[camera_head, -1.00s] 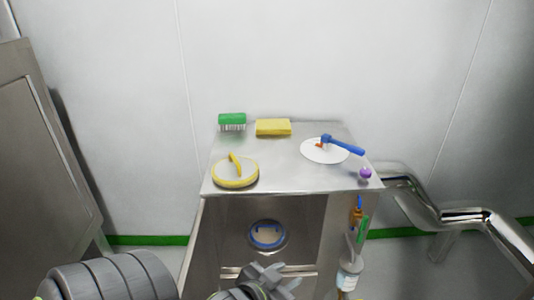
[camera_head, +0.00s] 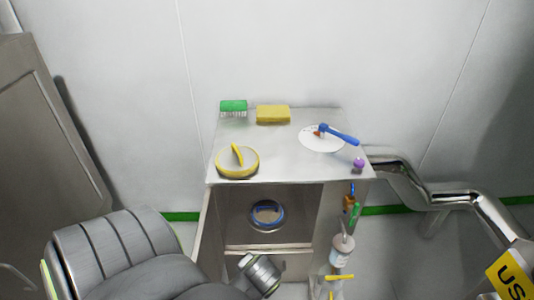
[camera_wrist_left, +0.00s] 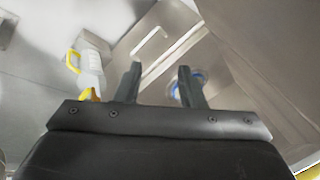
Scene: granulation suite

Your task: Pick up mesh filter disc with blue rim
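In the left wrist view the blue-rimmed disc (camera_wrist_left: 200,78) is partly hidden behind the right-hand finger. My left gripper (camera_wrist_left: 158,70) is open, with nothing between its fingers, and points toward the bay. I cannot tell how far it is from the disc. In the head view my left arm comes in at the bottom left, and its fingers are not clear. My right gripper is not in view.
On the cabinet top (camera_head: 285,158) are a yellow-rimmed disc (camera_head: 237,162), green brush (camera_head: 233,106), yellow sponge (camera_head: 273,114), white disc with blue-handled tool (camera_head: 340,134) and purple ball (camera_head: 358,163). A bottle (camera_head: 342,248) hangs on the right side. A steel pipe (camera_head: 460,200) runs right.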

